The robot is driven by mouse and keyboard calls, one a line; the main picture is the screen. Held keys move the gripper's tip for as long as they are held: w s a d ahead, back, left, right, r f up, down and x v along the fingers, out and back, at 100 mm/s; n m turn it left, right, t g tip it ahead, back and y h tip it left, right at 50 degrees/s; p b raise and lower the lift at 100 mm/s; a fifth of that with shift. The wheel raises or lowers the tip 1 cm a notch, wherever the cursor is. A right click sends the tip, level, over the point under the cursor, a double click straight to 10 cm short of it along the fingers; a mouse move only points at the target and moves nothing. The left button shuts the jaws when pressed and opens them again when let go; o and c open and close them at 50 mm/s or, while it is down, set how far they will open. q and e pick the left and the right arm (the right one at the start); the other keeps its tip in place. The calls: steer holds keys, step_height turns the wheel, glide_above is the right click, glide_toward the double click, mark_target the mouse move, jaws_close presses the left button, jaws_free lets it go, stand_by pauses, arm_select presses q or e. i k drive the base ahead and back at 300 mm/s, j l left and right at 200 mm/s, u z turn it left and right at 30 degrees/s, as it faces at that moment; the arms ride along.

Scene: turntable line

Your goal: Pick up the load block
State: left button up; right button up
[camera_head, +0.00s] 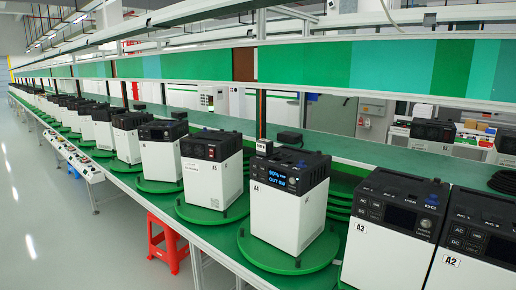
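I cannot tell for certain which thing is the load block. A small pale box with a dark top (264,147) shows at the back left edge of the power unit marked A4 (289,205); I cannot tell whether it touches the unit. A small black block (290,137) lies on the green bench just behind A4. A similar dark block (180,114) lies farther left along the bench. Unit A4 stands on a green turntable (262,252) with its display lit. Neither of my grippers is in view.
More units stand in a row, including A5 (207,183), A3 (385,248) and A2 (460,266). A green shelf panel (350,62) runs above the bench. A red stool (167,243) stands on the floor at left. Open floor (50,210) lies left of the line.

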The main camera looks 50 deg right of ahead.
mark_target(263, 146)
steer(key=i+z, duration=0.25)
steer(key=z, duration=0.15)
steer(key=i+j+z, duration=0.2)
steer(key=z, duration=0.2)
steer(key=i+j+z, duration=0.25)
steer(key=z, duration=0.2)
steer(key=i+j+z, duration=0.2)
steer(key=z, duration=0.2)
steer(key=j, duration=0.1)
